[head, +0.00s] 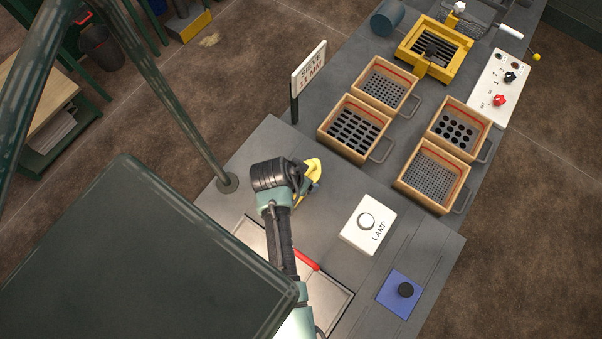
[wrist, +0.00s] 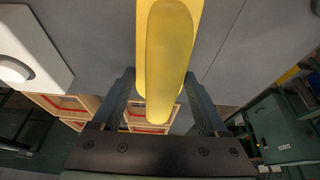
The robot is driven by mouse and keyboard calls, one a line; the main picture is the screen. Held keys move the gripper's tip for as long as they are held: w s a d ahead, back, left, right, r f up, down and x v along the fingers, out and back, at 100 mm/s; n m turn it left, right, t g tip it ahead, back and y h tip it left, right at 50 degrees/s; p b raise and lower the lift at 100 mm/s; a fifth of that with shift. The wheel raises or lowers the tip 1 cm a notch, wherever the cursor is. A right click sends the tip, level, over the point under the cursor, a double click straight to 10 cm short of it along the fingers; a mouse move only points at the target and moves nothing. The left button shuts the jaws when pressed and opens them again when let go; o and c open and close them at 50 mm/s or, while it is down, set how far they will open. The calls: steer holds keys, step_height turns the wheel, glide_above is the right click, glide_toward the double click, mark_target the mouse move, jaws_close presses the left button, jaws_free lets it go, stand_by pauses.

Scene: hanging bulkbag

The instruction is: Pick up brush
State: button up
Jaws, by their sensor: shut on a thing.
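The brush (head: 313,170) shows in the head view as a yellow piece at the end of my arm, above the grey bench top. In the wrist view its rounded yellow handle (wrist: 168,55) runs down the middle between the two dark fingers. My gripper (wrist: 160,98) is shut on this handle. In the head view my gripper (head: 302,182) is partly hidden by my own wrist. The bristles cannot be made out in either view.
A white lamp box (head: 368,224) stands right of my gripper. Several wooden sieve boxes (head: 354,128) are behind it, with a sieve sign (head: 309,72) on a post. A red piece (head: 306,260) lies by a pale tray (head: 333,300). A blue pad (head: 400,293) holds a black knob.

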step_height(320, 180, up, 10)
steer(key=shift+f+b, duration=0.15)
steer(key=shift+b, duration=0.4)
